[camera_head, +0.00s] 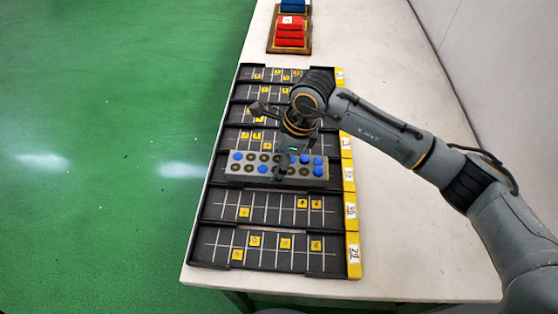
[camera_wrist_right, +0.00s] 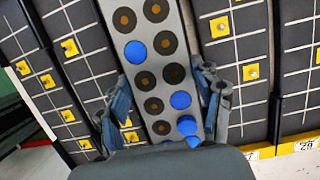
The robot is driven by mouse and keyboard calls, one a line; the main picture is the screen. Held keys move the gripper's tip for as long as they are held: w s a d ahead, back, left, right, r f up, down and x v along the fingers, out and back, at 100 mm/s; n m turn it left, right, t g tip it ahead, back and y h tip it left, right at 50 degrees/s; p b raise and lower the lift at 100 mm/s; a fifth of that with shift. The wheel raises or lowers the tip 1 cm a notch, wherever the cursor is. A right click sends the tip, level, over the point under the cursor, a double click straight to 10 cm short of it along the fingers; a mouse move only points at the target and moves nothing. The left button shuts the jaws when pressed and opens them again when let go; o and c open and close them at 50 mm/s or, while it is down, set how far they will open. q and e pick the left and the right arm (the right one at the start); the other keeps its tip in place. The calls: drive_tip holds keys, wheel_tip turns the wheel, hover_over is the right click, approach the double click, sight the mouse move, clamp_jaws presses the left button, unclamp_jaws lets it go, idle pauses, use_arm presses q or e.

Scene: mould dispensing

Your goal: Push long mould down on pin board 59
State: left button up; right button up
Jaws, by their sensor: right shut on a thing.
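The long mould (camera_head: 255,166) is a grey bar with two rows of round cavities, some blue and some dark with brown centres. It lies across the third pin board (camera_head: 335,173) from the front and hides most of it. I cannot tell whether the mould sits flat on that board or slightly above it. My right gripper (camera_head: 285,172) is shut on the mould near its middle. In the right wrist view the fingers (camera_wrist_right: 165,100) stand on both long sides of the mould (camera_wrist_right: 152,80). The board's number is not readable. My left gripper is not in view.
More black pin boards with yellow pins lie in front (camera_head: 270,262) and behind (camera_head: 270,92), with yellow number labels (camera_head: 353,252) at their right ends. Red blocks (camera_head: 289,35) on a wooden tray stand at the back. The white table (camera_head: 400,260) is clear at right.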

drive_tip(key=shift+r, duration=0.1)
idle(0.5)
drive_tip(key=shift+r+p, duration=1.65)
drive_tip(key=shift+r, duration=2.05)
